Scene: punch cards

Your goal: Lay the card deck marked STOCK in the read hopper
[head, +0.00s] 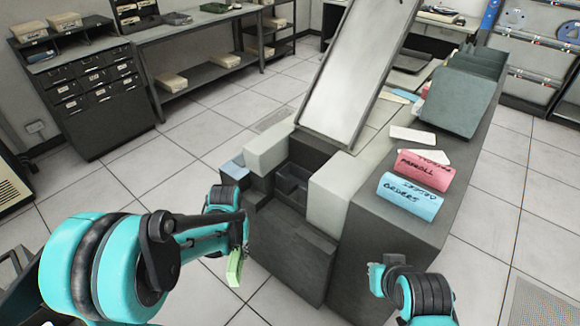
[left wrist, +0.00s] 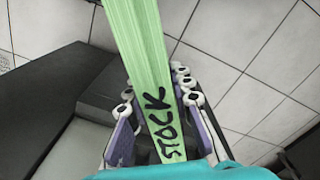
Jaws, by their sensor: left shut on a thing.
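The green STOCK deck (left wrist: 150,70) is between the fingers of my left gripper (left wrist: 160,125), which is shut on it. The black word STOCK faces the left wrist camera. In the head view the deck (head: 235,268) hangs small and tilted beneath my left gripper (head: 240,250), left of the card machine's front and above the floor. The dark recess (head: 291,186) between two pale blocks on the machine looks like the read hopper, though no label shows. My right gripper (head: 377,279) is at the lower right beside the machine; its fingers are too unclear to judge.
A pink PAYROLL deck (head: 424,170) and a blue ORDERS deck (head: 409,196) lie on the machine's right top. A tilted panel (head: 360,65) rises behind the recess. A drawer cabinet (head: 97,95) stands at far left. Tiled floor (head: 165,165) is free left of the machine.

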